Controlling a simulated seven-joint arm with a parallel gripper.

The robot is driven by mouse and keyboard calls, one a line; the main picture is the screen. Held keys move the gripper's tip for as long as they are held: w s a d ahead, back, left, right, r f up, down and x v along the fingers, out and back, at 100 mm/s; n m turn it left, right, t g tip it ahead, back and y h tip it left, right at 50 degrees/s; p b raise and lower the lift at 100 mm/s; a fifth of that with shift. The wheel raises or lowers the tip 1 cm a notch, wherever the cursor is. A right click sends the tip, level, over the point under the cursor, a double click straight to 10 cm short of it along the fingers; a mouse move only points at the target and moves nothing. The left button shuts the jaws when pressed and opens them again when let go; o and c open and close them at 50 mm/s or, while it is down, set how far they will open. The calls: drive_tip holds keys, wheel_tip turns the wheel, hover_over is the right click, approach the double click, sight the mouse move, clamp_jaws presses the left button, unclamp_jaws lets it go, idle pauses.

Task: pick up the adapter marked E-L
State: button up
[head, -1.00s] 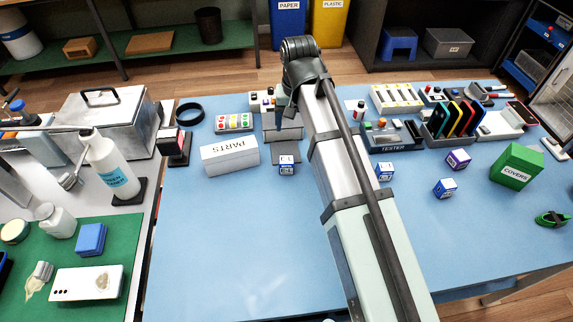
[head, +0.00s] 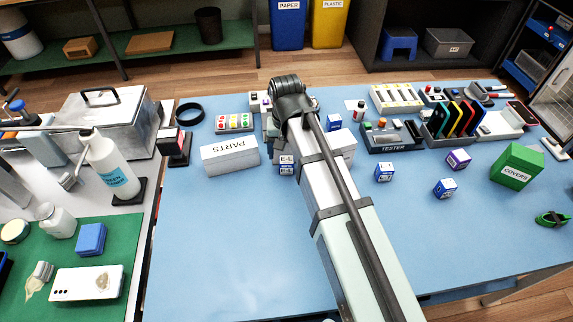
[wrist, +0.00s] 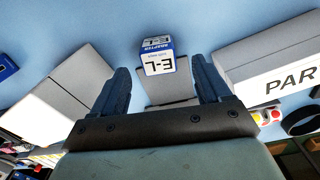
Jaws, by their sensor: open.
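The adapter marked E-L is a small white and blue box (wrist: 158,57). In the wrist view it lies just ahead of my gripper (wrist: 159,70), lined up with the gap between the two dark blue fingers. The fingers are open with nothing clamped between them. In the head view the adapter (head: 286,165) shows just left of my arm, partly covered by it. My fingers are hidden behind the arm in the head view.
The white PARTS box (head: 230,157) stands close left of the adapter. Similar small boxes (head: 384,172) (head: 445,188) (head: 458,159) (head: 334,122) lie to the right. The front of the blue mat (head: 230,250) is clear.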

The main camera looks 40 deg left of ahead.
sight(287, 160)
drive_tip(key=shift+d+f, duration=0.1)
drive_tip(key=shift+f, duration=2.55)
drive_tip(key=c, duration=1)
drive_tip(key=shift+r, duration=0.1)
drive_tip(key=shift+c, duration=0.2)
